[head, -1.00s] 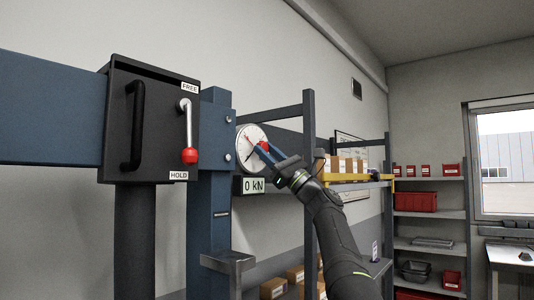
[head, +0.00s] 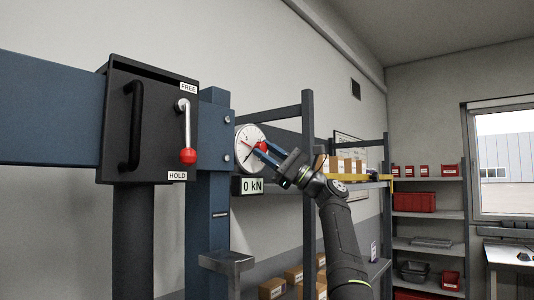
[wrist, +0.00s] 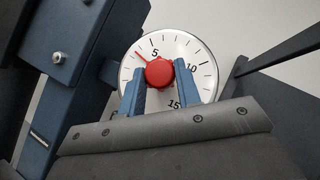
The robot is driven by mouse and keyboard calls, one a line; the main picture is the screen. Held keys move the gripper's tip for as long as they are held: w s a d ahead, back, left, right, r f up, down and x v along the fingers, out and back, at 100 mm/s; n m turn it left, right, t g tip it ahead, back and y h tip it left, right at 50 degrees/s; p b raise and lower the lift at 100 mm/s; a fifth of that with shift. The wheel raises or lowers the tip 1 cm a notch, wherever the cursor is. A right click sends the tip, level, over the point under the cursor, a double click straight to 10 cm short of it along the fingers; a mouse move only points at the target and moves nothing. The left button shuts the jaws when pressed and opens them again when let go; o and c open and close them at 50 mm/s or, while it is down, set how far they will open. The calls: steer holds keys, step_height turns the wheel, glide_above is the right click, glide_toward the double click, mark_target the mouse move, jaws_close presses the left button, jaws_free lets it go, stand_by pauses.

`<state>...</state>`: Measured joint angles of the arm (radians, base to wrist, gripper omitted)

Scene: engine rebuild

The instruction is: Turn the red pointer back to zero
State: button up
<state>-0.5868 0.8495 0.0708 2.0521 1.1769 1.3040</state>
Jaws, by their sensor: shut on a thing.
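The round white gauge dial (head: 243,139) is fixed beside the blue post. The thin red pointer (wrist: 141,55) points to the upper left, a little short of the 5. My gripper (head: 264,152) is shut on the knob, with one blue finger on each side; the wrist view shows these fingers too (wrist: 161,78). The zero mark does not show clearly.
A sign (head: 252,186) under the dial reads 0 kN. To the left is a black box with a red-knobbed lever (head: 187,155) down by HOLD. A grey-blue shelf frame (head: 308,140) stands close to the right of the dial.

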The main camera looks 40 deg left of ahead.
stand_by(0.5)
steer(key=o, duration=1)
steer(key=shift+c, duration=0.2)
steer(key=v, duration=1.7)
steer(key=shift+w+d+f, duration=0.1)
steer(key=shift+f, duration=0.05)
